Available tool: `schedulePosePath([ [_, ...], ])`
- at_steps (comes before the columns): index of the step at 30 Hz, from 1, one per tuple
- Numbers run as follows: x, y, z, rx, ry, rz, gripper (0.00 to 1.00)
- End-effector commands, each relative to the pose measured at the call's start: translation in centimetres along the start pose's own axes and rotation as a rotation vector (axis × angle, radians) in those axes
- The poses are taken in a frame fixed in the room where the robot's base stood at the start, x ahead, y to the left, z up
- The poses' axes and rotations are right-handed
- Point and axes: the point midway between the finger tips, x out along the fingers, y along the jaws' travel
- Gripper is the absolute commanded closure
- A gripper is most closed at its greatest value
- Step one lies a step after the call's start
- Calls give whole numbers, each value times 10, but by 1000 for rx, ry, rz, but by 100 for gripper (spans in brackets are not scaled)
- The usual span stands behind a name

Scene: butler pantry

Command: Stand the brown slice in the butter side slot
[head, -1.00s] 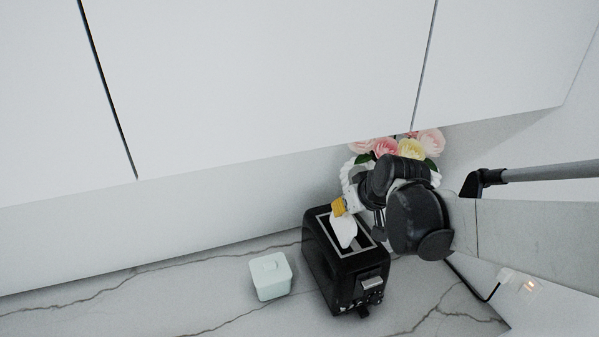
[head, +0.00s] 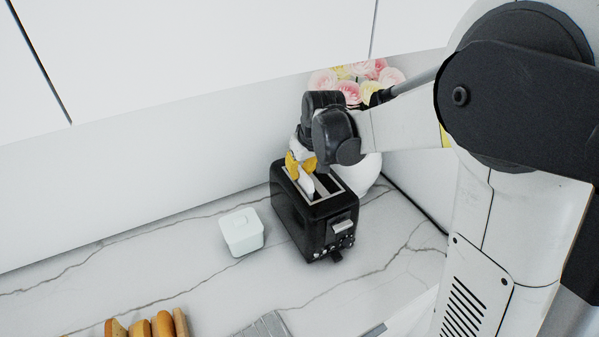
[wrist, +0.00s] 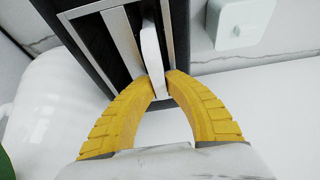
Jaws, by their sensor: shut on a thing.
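The black toaster (head: 312,222) stands on the marble counter, its two slots facing up; it also shows in the wrist view (wrist: 90,40). The pale butter dish (head: 242,231) is to its left, and at the top right in the wrist view (wrist: 240,20). My gripper (head: 303,172) is over the toaster. Its yellow fingers (wrist: 158,85) are shut on a thin slice (wrist: 151,50), which looks whitish here, not brown. The slice is on edge, lined up with the butter side slot (wrist: 136,22). How deep its lower edge sits is hidden.
Several brown bread pieces (head: 163,325) stand at the bottom left edge. A grey metal thing (head: 264,326) is cut off at the bottom. A white vase (head: 360,172) of pink and yellow flowers (head: 355,80) is close behind the toaster. Counter left of the butter dish is clear.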

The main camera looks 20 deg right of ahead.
Motion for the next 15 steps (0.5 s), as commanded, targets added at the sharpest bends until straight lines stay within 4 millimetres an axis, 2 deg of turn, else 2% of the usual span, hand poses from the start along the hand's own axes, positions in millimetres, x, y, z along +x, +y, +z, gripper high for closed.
schedulePosePath([
  [11,4,0,2,0,2,-1,98],
  [12,4,0,2,0,2,-1,81],
  [13,4,0,2,0,2,-1,72],
  [14,4,0,2,0,2,-1,66],
  [15,3,0,2,0,2,-1,66],
])
